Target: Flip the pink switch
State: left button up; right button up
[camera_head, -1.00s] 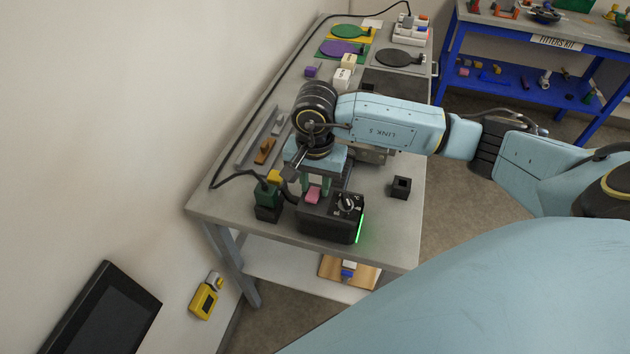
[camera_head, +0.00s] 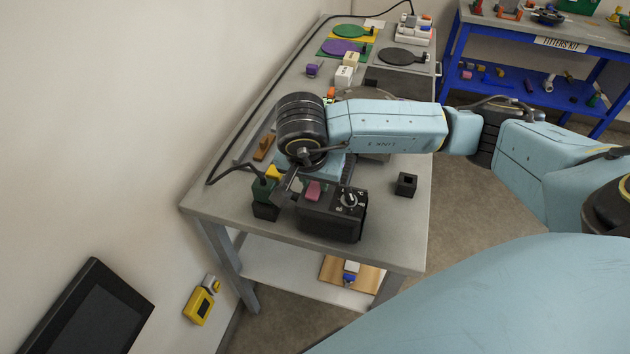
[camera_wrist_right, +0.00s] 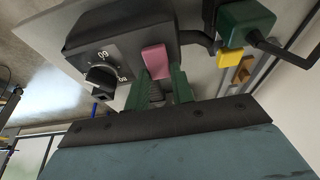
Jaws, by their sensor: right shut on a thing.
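The pink switch (camera_head: 313,190) stands on top of a black control box (camera_head: 330,218) near the front of the grey bench. The box also has a round dial (camera_head: 349,200). No green light shows on the box now. My right gripper (camera_wrist_right: 161,77) is behind the box, and in the head view its wrist and the box hide most of its fingers. In the right wrist view its green fingers lie on either side of the pink switch (camera_wrist_right: 154,60), shut on it. My left gripper is not in view.
A green plug (camera_head: 264,190) with a black cable sits left of the box, with a yellow piece (camera_head: 272,172) behind it. A small black block (camera_head: 405,185) stands to the right. Paddle-like plates (camera_head: 345,46) lie at the far end. The wall borders the bench's left side.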

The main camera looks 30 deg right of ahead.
jog(key=o, duration=1)
jog(key=p+v, duration=0.1)
jog(key=v, duration=1.2)
jog(key=shift+a+r, duration=0.1)
jog(key=shift+r, duration=0.15)
jog(key=shift+s+f, duration=0.1)
jog(key=shift+s, duration=0.05)
